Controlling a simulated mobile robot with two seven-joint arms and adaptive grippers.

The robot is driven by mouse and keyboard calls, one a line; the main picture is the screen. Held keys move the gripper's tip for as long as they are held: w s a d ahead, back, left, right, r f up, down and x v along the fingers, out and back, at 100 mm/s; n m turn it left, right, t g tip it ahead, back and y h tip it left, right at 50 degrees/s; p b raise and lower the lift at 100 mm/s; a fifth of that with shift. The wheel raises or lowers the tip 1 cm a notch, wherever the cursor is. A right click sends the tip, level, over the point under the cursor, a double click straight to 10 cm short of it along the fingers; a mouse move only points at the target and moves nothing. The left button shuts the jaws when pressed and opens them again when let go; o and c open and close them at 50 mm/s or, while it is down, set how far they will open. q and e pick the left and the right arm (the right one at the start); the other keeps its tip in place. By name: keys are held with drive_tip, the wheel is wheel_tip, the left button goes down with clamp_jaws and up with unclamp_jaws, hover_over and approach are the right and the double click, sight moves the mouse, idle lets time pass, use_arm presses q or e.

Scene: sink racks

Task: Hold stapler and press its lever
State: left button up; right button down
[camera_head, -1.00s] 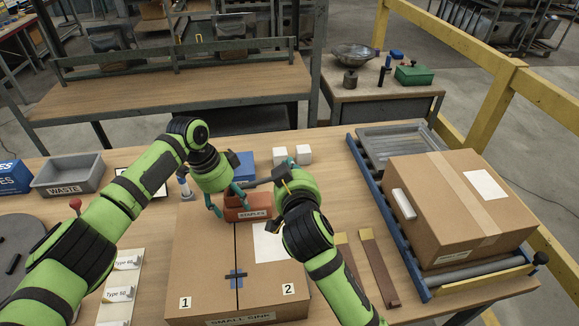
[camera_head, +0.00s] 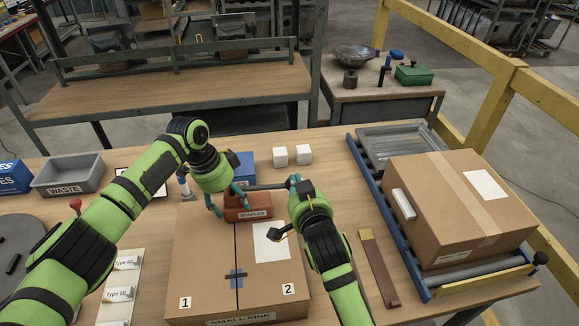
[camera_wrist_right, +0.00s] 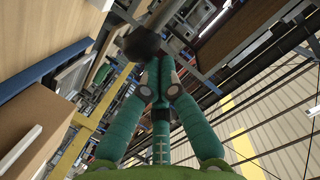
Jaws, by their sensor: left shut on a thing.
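The orange-red stapler (camera_head: 258,212) lies on top of the closed cardboard box in the head view. Its dark lever (camera_head: 268,187) runs to the right above the body. My left gripper (camera_head: 227,205) is shut on the left part of the stapler, with teal fingers over its end. My right gripper (camera_head: 294,181) is at the lever's right end. In the right wrist view its teal fingers (camera_wrist_right: 156,72) are closed together, and a dark round knob (camera_wrist_right: 142,45) on a rod sits just beyond or against the tips. I cannot tell whether they touch.
The cardboard box (camera_head: 200,275) lies beneath both arms. A grey waste bin (camera_head: 68,178) is at left. A taped carton (camera_head: 455,205) sits on the roller rack (camera_head: 480,272) at right.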

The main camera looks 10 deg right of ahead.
use_arm(q)
drive_tip(key=shift+s+f, duration=0.1)
drive_tip(key=shift+f, duration=0.05)
use_arm(e)
drive_tip(key=shift+f, duration=0.3)
drive_tip(key=s+d+r, duration=0.1)
drive_tip(key=s+r, duration=0.5)
drive_tip(key=s, duration=0.4)
drive_tip(key=shift+d+r, duration=0.3)
drive_tip(key=shift+r, duration=0.1)
use_arm(q)
drive_tip(key=o, duration=1.2)
drive_tip(key=shift+c, duration=0.2)
use_arm(e)
drive_tip(key=shift+w, duration=0.15)
